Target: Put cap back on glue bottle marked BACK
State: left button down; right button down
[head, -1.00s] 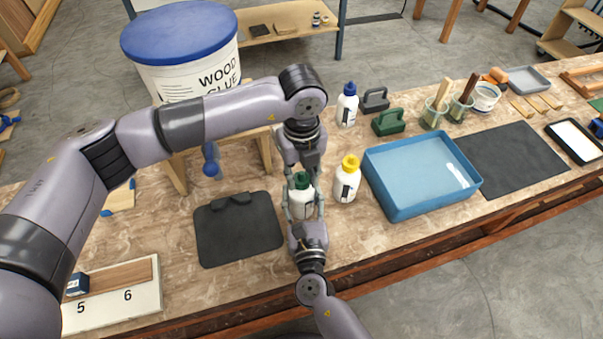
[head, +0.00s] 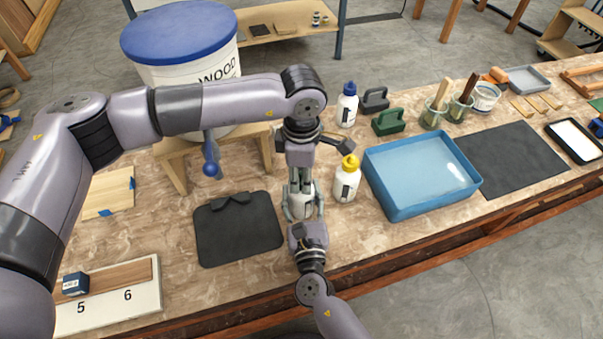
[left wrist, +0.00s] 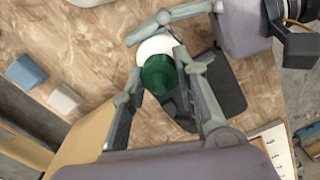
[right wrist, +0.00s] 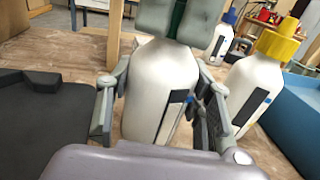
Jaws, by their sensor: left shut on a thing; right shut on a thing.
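A white glue bottle (right wrist: 158,95) with a dark label stands upright on the bench; no word on the label is readable. It also shows in the head view (head: 301,206). My right gripper (head: 303,218) is shut around its body from the near side. A green cap (left wrist: 158,73) is at the bottle's top, and my left gripper (head: 301,183), coming from above, is shut on it. The left fingers hide most of the cap in the head and right wrist views. I cannot tell whether the cap is fully seated.
A yellow-capped bottle (head: 347,180) stands close right, and a blue-capped bottle (head: 347,105) stands farther back. A blue tray (head: 420,170) is to the right. A black mat (head: 238,230) lies left. A big glue tub (head: 180,60) stands behind my left arm.

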pick_arm(q)
jog(key=m, duration=1.2)
jog(key=c, duration=1.2)
grip_release()
jog(key=shift+c, duration=0.2)
jog(key=shift+r, duration=2.25)
jog(key=shift+c, duration=0.3)
